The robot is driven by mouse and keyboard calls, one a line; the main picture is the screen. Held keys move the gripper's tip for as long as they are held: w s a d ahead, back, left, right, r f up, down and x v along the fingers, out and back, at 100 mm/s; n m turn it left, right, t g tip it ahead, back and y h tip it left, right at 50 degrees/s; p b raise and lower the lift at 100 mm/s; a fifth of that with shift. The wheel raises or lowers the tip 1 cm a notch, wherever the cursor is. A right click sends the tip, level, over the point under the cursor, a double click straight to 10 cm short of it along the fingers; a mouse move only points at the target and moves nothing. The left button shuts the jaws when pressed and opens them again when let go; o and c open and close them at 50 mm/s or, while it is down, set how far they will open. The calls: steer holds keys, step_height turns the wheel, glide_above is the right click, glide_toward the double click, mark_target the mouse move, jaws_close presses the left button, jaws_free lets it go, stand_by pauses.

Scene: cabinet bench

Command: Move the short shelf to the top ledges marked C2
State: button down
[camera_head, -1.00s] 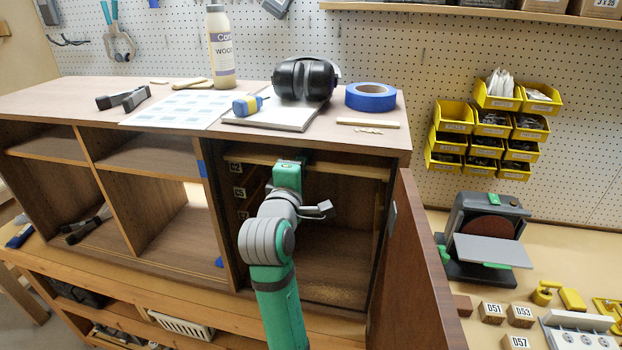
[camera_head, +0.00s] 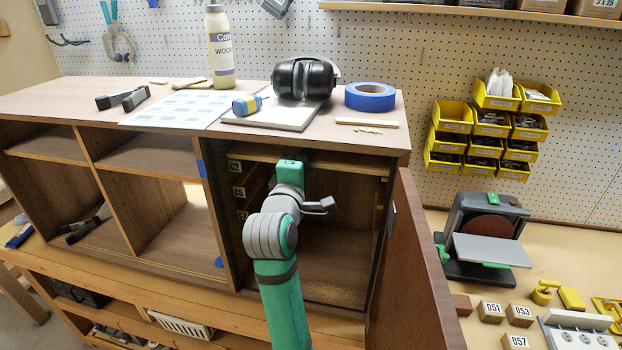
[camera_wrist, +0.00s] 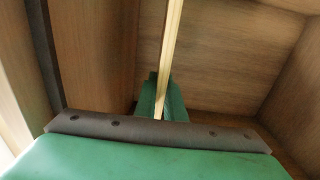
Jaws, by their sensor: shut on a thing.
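The short shelf (camera_head: 345,166) is a wooden board with a pale front edge. It lies roughly level high in the right cabinet bay, just under the cabinet top. My gripper (camera_head: 290,168) is shut on its front edge; in the wrist view the shelf (camera_wrist: 172,40) shows edge-on between the green fingers (camera_wrist: 160,95). The C2 label (camera_head: 234,167) is at the top of the bay's left inner wall, close to the shelf's left end height. Lower labels, including C5 (camera_head: 239,192), sit below it. Whether the shelf touches the C2 ledges cannot be told.
The bay's door (camera_head: 420,270) stands open on the right. The cabinet top (camera_head: 60,97) carries ear muffs (camera_head: 303,80), blue tape (camera_head: 370,96) and a bottle (camera_head: 220,50). The lower part of the bay looks empty behind my arm.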

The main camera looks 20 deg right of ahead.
steer(key=shift+w+a+f, duration=0.1)
steer(key=shift+a+f, duration=0.05)
steer(key=shift+f, duration=0.65)
stand_by(0.9)
steer(key=c, duration=1.8)
jaws_free()
steer(key=o, duration=0.4)
steer(key=shift+c, duration=0.2)
steer(key=shift+s, duration=0.2)
steer(key=shift+s+a, duration=0.3)
steer(key=shift+a, duration=0.05)
steer(key=v, duration=1.1)
steer(key=shift+r, duration=0.15)
